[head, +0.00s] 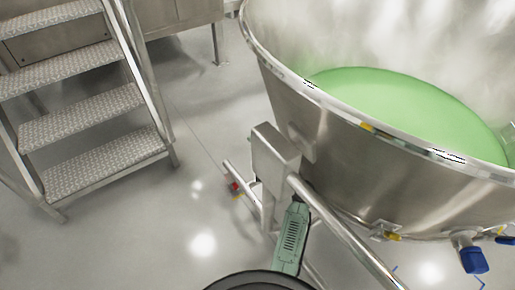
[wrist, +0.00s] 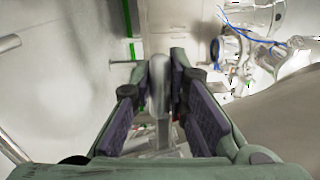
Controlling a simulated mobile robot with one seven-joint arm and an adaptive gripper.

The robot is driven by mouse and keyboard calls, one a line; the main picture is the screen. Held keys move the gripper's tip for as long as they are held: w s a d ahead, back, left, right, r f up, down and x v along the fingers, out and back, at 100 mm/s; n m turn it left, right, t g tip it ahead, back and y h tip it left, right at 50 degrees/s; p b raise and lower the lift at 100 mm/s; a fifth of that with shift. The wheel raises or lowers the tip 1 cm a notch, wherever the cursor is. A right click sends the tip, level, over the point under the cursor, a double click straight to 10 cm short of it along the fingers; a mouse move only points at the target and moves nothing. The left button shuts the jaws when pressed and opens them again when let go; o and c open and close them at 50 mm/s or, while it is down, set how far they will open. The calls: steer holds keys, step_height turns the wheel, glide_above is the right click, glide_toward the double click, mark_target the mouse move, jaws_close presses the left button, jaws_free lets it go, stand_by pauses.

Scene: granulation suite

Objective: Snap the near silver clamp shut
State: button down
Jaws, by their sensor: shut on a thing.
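In the wrist view my gripper (wrist: 163,78) has its two purple-padded fingers closed around an upright silver piece (wrist: 160,90) with a rounded top. It looks like the handle of the near silver clamp, but its link to the rest of the clamp is hidden by the fingers. In the head view my green arm (head: 291,238) reaches down beside the steel bowl's support, and my fingertips are hidden there. I cannot make out the clamp in the head view.
A large steel bowl (head: 330,140) holding green material (head: 410,105) fills the right, with a tubular rail (head: 345,235) below it. A blue valve (head: 471,256) hangs underneath. Metal steps (head: 90,155) stand at left. The floor between is clear.

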steer(key=shift+d+r+m+t+b, duration=0.15)
steer(key=shift+r+m+t, duration=0.3)
steer(key=shift+m, duration=0.5)
steer(key=shift+d+r+m+t+b, duration=0.15)
steer(key=shift+r+m+t, duration=0.1)
steer(key=shift+r+m, duration=0.55)
steer(key=shift+w+a+f+m, duration=0.1)
steer(key=shift+f+m, duration=0.05)
steer(key=shift+m, duration=0.1)
steer(key=c, duration=1.6)
jaws_free()
steer(key=shift+o, duration=0.2)
steer(key=shift+f+y, duration=0.1)
steer(key=shift+y, duration=0.2)
